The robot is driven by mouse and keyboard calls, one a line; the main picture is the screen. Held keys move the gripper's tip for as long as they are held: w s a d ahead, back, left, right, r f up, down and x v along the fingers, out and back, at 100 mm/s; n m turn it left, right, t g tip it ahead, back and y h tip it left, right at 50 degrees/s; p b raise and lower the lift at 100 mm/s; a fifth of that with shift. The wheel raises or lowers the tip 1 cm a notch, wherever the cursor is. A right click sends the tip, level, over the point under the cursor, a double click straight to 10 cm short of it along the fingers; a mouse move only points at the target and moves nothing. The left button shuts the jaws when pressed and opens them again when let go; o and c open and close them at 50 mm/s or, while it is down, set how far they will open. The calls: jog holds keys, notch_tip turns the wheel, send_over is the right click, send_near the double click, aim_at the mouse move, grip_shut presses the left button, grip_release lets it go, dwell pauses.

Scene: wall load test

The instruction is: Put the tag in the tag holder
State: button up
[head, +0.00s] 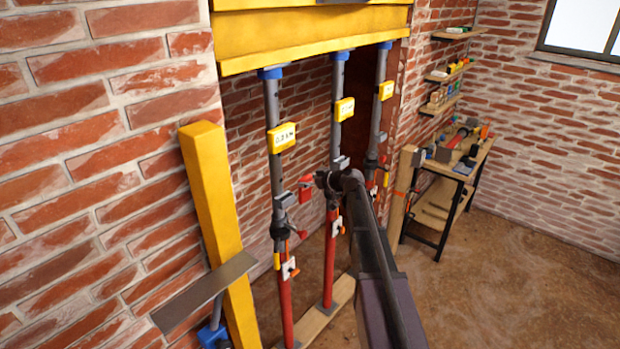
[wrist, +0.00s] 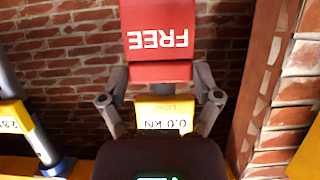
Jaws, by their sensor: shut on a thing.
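A red tag (wrist: 157,28) with the word FREE, upside down in the wrist view, is held between the fingers of my gripper (wrist: 160,80). In the head view the red tag (head: 306,188) shows left of my gripper (head: 320,181), in front of the gap between the left and middle props. Small white fittings with orange parts sit on the left prop (head: 290,268) and middle prop (head: 338,226). I cannot tell which one is the tag holder. The tag is apart from both fittings.
Yellow load displays hang on the left prop (head: 281,138), middle prop (head: 345,109) and right prop (head: 386,90) under a yellow beam (head: 315,40). A yellow post (head: 215,220) leans at left. A workbench (head: 455,160) stands at right, with clear floor before it.

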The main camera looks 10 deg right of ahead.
aim_at(281, 172)
jog(key=shift+w, duration=0.1)
dwell(0.4)
jog(key=shift+w+a+f, duration=0.1)
jog(key=shift+w+a, duration=0.85)
jog(key=shift+w, duration=0.35)
jog(key=shift+w+a+f, duration=0.1)
jog(key=shift+w+a, duration=0.9)
jog(key=shift+w, duration=0.3)
jog(key=shift+w+a+f, duration=0.1)
jog(key=shift+w+a, duration=0.85)
jog(key=shift+w, duration=0.35)
jog(key=shift+r, duration=0.1)
jog(key=shift+f+b, duration=2.3)
jog(key=shift+b, duration=0.2)
dwell(0.5)
jog(key=o, duration=0.9)
jog(key=shift+c, duration=0.2)
